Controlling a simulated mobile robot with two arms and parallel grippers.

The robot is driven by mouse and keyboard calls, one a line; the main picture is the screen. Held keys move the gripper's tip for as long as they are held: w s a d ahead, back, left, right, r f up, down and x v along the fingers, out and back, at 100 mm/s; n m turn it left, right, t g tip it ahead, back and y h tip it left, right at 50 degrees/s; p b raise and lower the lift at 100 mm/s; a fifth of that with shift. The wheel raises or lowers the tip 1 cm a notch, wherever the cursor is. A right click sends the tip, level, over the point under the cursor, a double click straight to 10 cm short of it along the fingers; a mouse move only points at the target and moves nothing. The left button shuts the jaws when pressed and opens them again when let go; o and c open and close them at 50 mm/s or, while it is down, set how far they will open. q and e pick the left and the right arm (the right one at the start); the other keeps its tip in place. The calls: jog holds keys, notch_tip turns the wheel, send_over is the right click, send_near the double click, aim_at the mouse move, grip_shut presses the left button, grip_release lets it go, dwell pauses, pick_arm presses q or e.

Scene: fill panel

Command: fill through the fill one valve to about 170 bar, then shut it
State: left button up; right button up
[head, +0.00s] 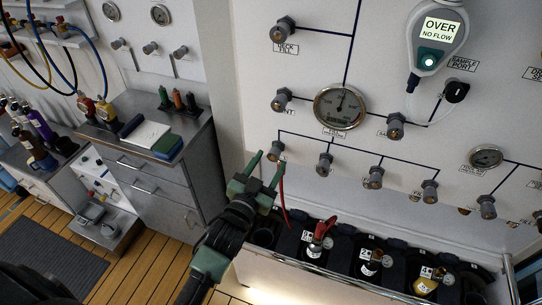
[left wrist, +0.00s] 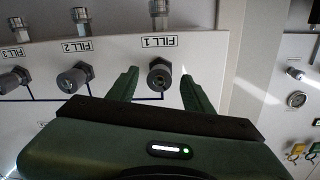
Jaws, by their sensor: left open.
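The fill one valve (head: 277,150) is a grey knob at the left end of the lower row on the white panel. In the left wrist view its knob (left wrist: 160,77) shows beside the label FILL 1. My left gripper (head: 266,164) is open in front of the knob. In the left wrist view its fingers (left wrist: 158,88) stand on either side of the knob, with visible gaps. Whether the fingertips reach past the knob's face is unclear. The large round gauge (head: 341,106) has its needle pointing roughly up; its figures are too small to read.
More fill knobs (head: 325,162) run to the right. A handheld meter (head: 438,38) reads OVER, NO FLOW. A red hose (head: 284,205) hangs near my gripper above a bottle with a red top (head: 316,238). A grey cabinet (head: 150,165) stands left.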

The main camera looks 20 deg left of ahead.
pick_arm(q)
jog(key=shift+w+d, duration=0.1)
jog(key=shift+w, duration=0.75)
grip_shut()
jog(key=shift+r+n+p, duration=0.1)
jog(key=shift+n+p, duration=0.3)
jog(key=shift+n, duration=1.7)
grip_release()
jog(key=shift+s, duration=0.15)
